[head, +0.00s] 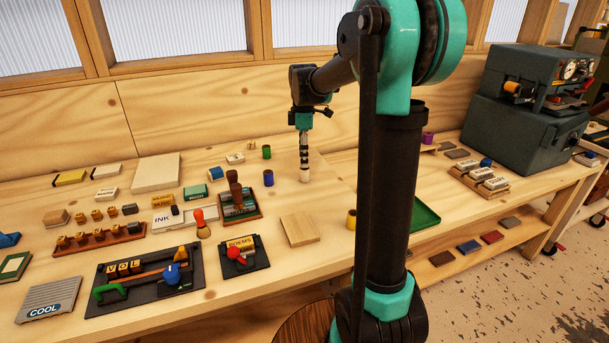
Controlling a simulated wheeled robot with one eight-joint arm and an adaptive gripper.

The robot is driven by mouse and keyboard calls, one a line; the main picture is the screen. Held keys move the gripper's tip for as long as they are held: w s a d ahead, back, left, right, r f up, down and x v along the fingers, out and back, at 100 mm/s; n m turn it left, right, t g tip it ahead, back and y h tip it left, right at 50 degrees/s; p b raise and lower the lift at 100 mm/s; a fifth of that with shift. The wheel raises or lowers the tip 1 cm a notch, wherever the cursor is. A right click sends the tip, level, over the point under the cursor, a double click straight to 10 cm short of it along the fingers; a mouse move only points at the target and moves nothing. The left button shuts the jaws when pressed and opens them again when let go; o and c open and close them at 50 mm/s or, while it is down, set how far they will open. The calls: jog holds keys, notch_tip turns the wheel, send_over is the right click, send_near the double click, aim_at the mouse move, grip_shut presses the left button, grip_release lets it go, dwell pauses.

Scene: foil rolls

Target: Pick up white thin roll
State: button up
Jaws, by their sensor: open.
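A thin white roll (304,173) stands upright on the wooden workbench, near the middle of the view. My gripper (304,157) points straight down right above it, in line with the roll. The fingers are small and dark here, and they are open. I cannot tell whether they reach around the top of the roll or stay just above it.
Blue (268,178) and green (266,151) rolls stand left of the white one. A yellow roll (351,219) is partly hidden by my arm. A wooden block (299,229) lies in front. A dark machine (525,110) stands at right.

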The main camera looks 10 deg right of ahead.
aim_at(305, 171)
jog(key=shift+d+f, duration=0.2)
jog(key=shift+f, duration=3)
jog(key=shift+c, duration=0.5)
jog(key=c, duration=0.9)
